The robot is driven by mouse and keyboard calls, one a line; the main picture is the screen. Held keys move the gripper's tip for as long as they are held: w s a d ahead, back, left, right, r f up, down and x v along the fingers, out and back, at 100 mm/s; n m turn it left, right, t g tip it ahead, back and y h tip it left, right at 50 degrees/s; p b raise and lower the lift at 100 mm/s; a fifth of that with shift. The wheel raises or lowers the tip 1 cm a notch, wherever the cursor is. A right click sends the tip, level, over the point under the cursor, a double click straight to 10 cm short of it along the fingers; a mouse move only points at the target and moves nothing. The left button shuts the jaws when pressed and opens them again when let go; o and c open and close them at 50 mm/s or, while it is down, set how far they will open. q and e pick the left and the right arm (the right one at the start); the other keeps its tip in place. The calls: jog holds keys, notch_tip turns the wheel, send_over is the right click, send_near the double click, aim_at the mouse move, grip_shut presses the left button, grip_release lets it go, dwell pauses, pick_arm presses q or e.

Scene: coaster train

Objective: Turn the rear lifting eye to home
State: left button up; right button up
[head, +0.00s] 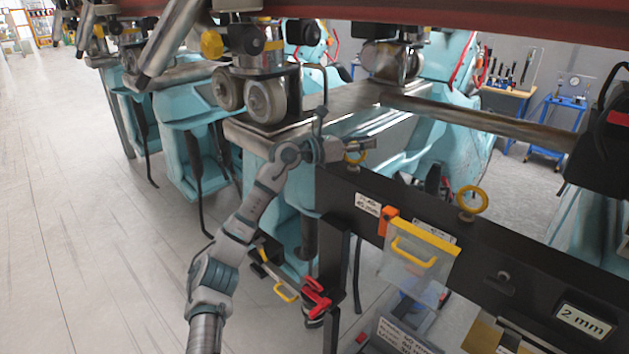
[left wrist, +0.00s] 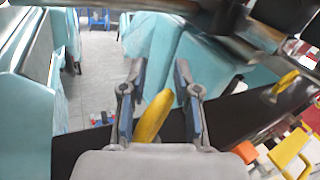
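Two yellow ring-shaped lifting eyes stand on the dark beam (head: 335,185). The farther eye (head: 355,158) is at my left gripper (head: 368,145), which partly covers it in the head view. In the left wrist view this eye (left wrist: 152,117) shows nearly edge-on and tilted between the two spread fingers (left wrist: 157,85), with gaps on both sides. My left gripper is open. The nearer eye (head: 472,198) stands apart to the right along the beam and also shows in the left wrist view (left wrist: 285,85). My right gripper is not in view.
A clear cover with a yellow handle (head: 412,250) and an orange block (head: 388,220) hang on the beam. A red clamp (head: 316,297) sits low beside it. A wheeled coaster assembly (head: 262,98) is behind my left arm. The floor at left is clear.

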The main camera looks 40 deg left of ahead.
pick_arm(q)
jog(key=n+y+b, duration=0.1)
jog(key=y+b, duration=0.1)
jog(key=n+t+y+b, duration=0.1)
jog(key=n+y+b, duration=0.1)
jog(key=y, duration=0.1)
jog(key=a+n+t+y+b, duration=0.1)
jog(key=n+y+b, duration=0.1)
jog(key=b, duration=0.1)
jog(key=shift+w+f, duration=0.2)
jog(key=shift+f, duration=0.1)
jog(key=s+a+b, duration=0.1)
jog(key=s+b, duration=0.2)
jog(key=s, duration=1.4)
jog(key=shift+a+r, duration=0.3)
jog(key=shift+s, duration=0.1)
